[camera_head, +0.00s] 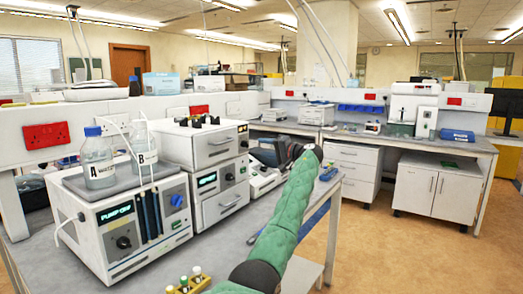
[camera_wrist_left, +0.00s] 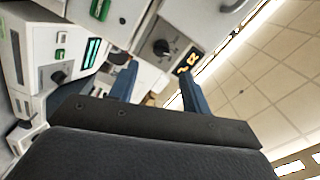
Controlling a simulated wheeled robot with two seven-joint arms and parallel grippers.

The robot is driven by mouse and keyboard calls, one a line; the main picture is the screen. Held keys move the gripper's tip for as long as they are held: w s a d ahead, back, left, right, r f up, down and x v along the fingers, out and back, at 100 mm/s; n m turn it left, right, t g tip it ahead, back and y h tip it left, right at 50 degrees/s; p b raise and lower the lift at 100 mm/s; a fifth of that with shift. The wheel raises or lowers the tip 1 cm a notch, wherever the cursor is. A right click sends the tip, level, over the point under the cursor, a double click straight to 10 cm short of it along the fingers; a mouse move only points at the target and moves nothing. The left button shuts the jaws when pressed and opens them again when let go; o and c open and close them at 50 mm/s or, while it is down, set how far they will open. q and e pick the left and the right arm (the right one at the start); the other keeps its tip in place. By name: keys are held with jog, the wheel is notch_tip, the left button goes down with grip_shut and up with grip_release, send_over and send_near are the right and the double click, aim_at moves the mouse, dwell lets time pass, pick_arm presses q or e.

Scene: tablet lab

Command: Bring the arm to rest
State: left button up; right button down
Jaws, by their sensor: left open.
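My left arm, in green padding (camera_head: 285,218), rises from the bottom middle of the head view and bends at the top. My left gripper (camera_head: 268,154) is dark and small behind that bend, beside the stacked white instruments, and is hard to make out. In the left wrist view my left gripper (camera_wrist_left: 158,85) shows two blue fingers spread apart with nothing between them. White instrument panels with knobs and lit displays appear tilted beyond the fingers. My right gripper is in neither view.
A pump unit (camera_head: 122,240) carries bottles A (camera_head: 98,165) and B (camera_head: 144,150) on the bench at left. Stacked instruments (camera_head: 212,147) stand beside it. A small rack of capped vials (camera_head: 188,284) is at the front bench edge. Open floor (camera_head: 400,240) lies to the right.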

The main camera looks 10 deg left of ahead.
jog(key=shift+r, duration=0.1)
